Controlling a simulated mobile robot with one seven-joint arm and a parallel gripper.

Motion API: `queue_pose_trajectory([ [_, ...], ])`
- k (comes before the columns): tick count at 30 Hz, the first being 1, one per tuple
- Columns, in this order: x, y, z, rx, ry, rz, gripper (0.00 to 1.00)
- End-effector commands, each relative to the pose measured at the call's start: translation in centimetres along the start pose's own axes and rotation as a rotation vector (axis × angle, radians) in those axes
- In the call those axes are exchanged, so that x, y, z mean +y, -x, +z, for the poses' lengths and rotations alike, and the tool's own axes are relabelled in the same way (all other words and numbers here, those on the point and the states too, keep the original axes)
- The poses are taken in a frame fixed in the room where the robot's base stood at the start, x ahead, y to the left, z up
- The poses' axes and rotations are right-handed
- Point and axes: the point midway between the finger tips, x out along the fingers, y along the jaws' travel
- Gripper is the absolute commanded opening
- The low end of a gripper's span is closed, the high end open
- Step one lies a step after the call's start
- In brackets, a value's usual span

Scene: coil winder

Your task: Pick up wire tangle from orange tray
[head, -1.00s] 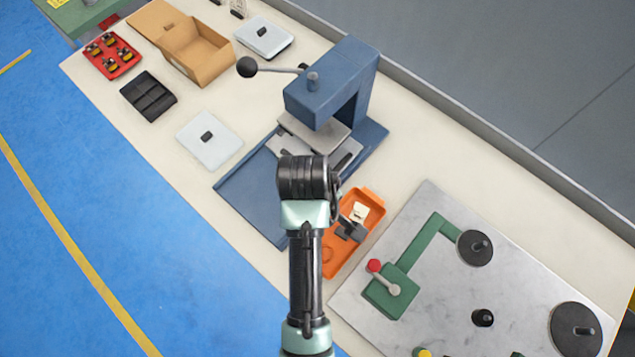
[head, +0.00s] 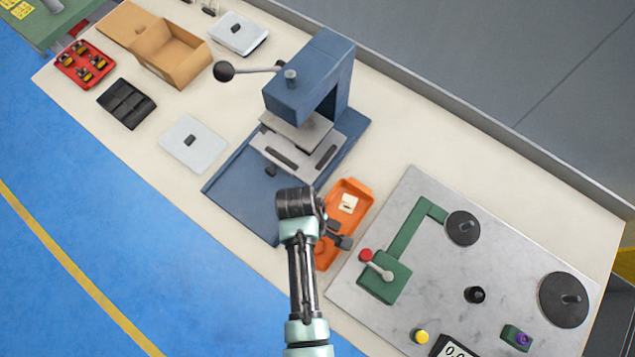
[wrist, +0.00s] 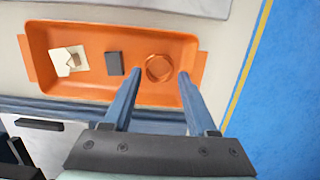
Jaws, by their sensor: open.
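The orange tray (wrist: 100,33) lies across the upper part of the wrist view; in the head view the tray (head: 357,188) is partly hidden behind my arm. The wire tangle (wrist: 159,68), an orange-brown ring of wire, lies in the tray at its right end in the wrist view. The height of the fingertips over the tangle is hard to tell.
The tray also holds a dark grey block (wrist: 114,63) and a cream piece (wrist: 68,61). A blue press (head: 310,85) stands left of the tray in the head view. A marble plate (head: 440,260) with a green crank winder lies to its right.

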Motion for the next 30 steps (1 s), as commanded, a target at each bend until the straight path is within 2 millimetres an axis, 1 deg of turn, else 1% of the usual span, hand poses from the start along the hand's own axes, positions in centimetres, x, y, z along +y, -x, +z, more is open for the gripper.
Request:
queue_pose_trajectory([
  [3,-0.1,-1.6,0.0,-0.001,-0.001,-0.002,0.58],
  [6,0.0,-2.4,-0.1,0.0,-0.001,0.0,0.58],
  [10,0.0,-2.8,-0.1,0.001,-0.001,0.001,0.58],
  [15,0.0,-2.8,-0.1,0.002,-0.001,0.001,0.58],
  [20,0.0,-2.8,-0.1,0.002,-0.001,0.001,0.29],
  [24,0.0,-2.8,-0.1,0.002,-0.001,0.001,0.04],
  [25,0.0,-2.8,-0.1,0.001,-0.001,0.001,0.0],
  [30,0.0,-2.8,-0.1,0.001,-0.001,0.001,0.0],
])
